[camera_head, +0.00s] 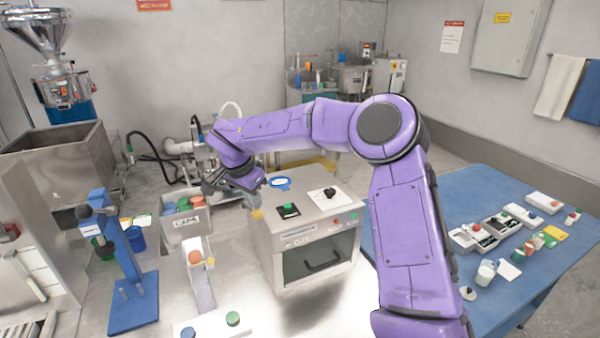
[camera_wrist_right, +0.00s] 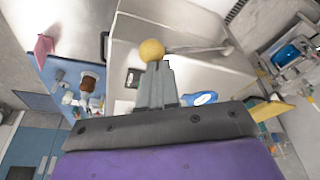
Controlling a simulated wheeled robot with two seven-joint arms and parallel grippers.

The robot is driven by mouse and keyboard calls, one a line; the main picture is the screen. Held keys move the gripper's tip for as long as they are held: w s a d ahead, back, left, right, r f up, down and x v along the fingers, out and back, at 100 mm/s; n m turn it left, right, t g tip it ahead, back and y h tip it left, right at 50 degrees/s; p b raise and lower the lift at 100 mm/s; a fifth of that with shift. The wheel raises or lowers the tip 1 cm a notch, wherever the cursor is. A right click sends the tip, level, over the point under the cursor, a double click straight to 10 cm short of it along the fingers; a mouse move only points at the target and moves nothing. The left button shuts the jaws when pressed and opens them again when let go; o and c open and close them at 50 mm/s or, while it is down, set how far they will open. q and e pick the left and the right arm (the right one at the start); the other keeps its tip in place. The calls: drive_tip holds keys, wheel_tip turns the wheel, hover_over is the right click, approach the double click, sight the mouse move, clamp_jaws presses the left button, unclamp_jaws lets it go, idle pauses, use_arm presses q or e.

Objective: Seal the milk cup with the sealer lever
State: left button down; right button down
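My right gripper (camera_head: 250,192) reaches in from the right, above the left side of the boxy steel machine (camera_head: 310,235). In the right wrist view its grey fingers (camera_wrist_right: 158,68) are close together. A yellow ball-shaped knob (camera_wrist_right: 152,50) sits right at their tips, with a thin rod running to the right of it. A yellow bit (camera_head: 257,214) shows under the gripper in the head view. I cannot tell whether the fingers touch the knob. A whitish cup (camera_head: 487,271) stands on the blue table; I cannot tell whether it is the milk cup. My left gripper is out of view.
A caps bin (camera_head: 185,226) with a chute stands left of the machine. A blue stand (camera_head: 135,304) and a blue cup (camera_head: 135,239) are farther left. A white plate with buttons (camera_head: 208,326) lies in front. The blue table (camera_head: 455,187) at right holds several small items.

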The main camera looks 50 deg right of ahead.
use_arm(q)
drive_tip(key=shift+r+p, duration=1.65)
drive_tip(key=shift+p, duration=0.05)
idle(6.3)
